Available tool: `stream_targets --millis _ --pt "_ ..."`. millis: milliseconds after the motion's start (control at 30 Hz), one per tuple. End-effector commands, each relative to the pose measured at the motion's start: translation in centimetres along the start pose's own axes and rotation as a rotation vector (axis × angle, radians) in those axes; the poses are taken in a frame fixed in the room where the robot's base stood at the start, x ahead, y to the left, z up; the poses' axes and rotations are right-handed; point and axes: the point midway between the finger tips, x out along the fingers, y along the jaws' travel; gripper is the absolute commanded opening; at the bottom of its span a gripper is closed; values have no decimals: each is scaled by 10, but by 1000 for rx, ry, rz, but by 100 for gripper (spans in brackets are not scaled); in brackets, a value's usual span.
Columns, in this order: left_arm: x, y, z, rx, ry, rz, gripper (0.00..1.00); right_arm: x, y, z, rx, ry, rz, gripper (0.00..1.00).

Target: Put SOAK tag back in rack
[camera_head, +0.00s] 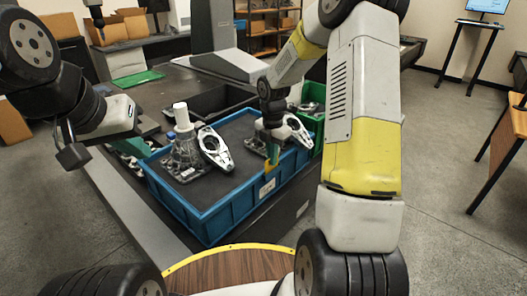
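A small green and orange-yellow piece (271,163) shows at the near right rim of the blue tray, just under my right gripper (270,143). It may be the SOAK tag, but no lettering can be read. The gripper points down and touches or overlaps this piece; its fingers are too small and hidden to tell whether they are shut on it. My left gripper (72,148) hangs at the left, off the tray's left side, with its fingers unclear. I cannot make out a tag rack for certain.
The blue tray (222,218) holds metal castings (186,153), (215,149), one with a white cylinder on top. A green bin (317,127) stands behind right, partly hidden by my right arm. A green mat (138,79) lies further back.

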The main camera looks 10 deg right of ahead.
Motion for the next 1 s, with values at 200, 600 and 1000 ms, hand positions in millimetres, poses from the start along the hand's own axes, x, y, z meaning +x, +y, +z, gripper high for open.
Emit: stream_targets --millis 200,600,1000 --pt "0 0 0 0 0 0 0 -46 0 1 1 -4 4 0" --pt "0 0 0 0 0 0 0 -97 0 0 0 0 0 0" --pt "0 0 0 0 0 0 0 -121 0 0 0 -1 1 0"
